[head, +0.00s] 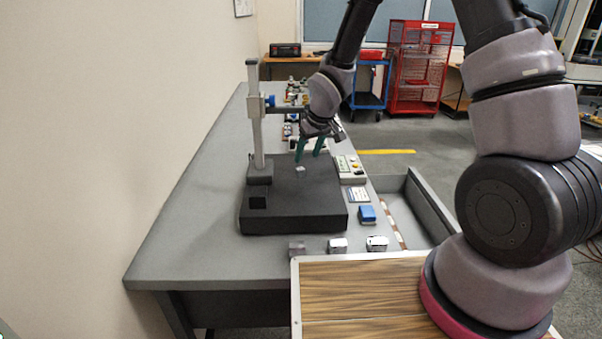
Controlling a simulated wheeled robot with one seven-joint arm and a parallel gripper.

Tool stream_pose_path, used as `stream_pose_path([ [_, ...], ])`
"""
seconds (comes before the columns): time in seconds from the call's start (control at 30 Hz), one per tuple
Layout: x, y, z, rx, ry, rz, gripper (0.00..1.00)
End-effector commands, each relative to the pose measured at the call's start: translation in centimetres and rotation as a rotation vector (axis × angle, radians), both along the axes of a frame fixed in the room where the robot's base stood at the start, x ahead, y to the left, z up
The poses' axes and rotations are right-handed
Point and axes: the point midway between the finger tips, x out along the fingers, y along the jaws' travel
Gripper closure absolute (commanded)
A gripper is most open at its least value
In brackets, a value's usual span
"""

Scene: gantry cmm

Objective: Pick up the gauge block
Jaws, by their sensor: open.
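A small pale block, which looks like the gauge block (300,170), lies on top of the black surface plate (290,213), near its back. My gripper (308,157) points down above the plate with its two green fingers apart. The left fingertip is just above the block in the picture, and the right one is to its right. Nothing shows between the fingers. I cannot tell the exact height of the fingertips over the block.
A height stand with a vertical column (257,130) rises at the plate's back left, close to my gripper. Small blocks (337,245) and a blue box (367,214) lie in front and right. The grey bench (190,215) is clear on the left.

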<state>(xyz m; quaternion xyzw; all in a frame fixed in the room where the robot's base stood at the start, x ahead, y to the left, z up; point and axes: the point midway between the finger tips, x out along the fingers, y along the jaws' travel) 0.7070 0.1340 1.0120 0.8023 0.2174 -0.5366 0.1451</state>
Motion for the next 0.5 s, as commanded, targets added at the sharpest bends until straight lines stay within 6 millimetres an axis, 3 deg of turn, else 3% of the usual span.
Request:
stream_pose_path([
  [0.27,0.9,0.5,-2.5,-0.001,0.001,-0.001,0.35],
  [0.5,1.9,1.0,-5.8,-0.002,0.001,0.000,0.35],
])
